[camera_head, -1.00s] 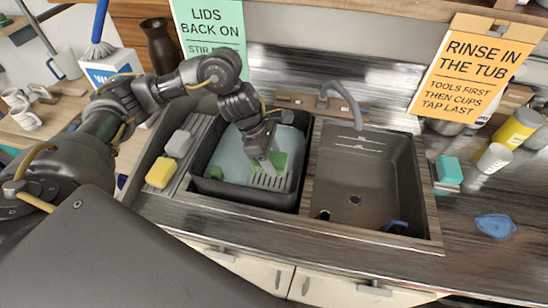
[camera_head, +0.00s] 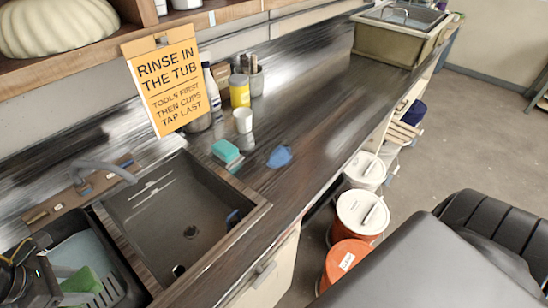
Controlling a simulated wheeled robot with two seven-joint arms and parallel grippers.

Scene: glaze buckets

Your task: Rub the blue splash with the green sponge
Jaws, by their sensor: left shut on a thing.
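The blue splash (camera_head: 279,156) is a flat blue patch on the dark countertop, right of the sink. The green sponge (camera_head: 84,281) is at the lower left, in the black tub (camera_head: 112,262) of cloudy water. My left gripper (camera_head: 66,273) is shut on the green sponge, low over the tub and far left of the splash. Its arm is mostly cut off by the left edge. My right gripper is not in view.
The empty sink basin (camera_head: 165,222) lies between tub and splash, with a tap (camera_head: 105,168) behind it. A teal block (camera_head: 226,151), a white cup (camera_head: 243,120) and a yellow canister (camera_head: 239,92) stand near the splash. Counter right of the splash is clear.

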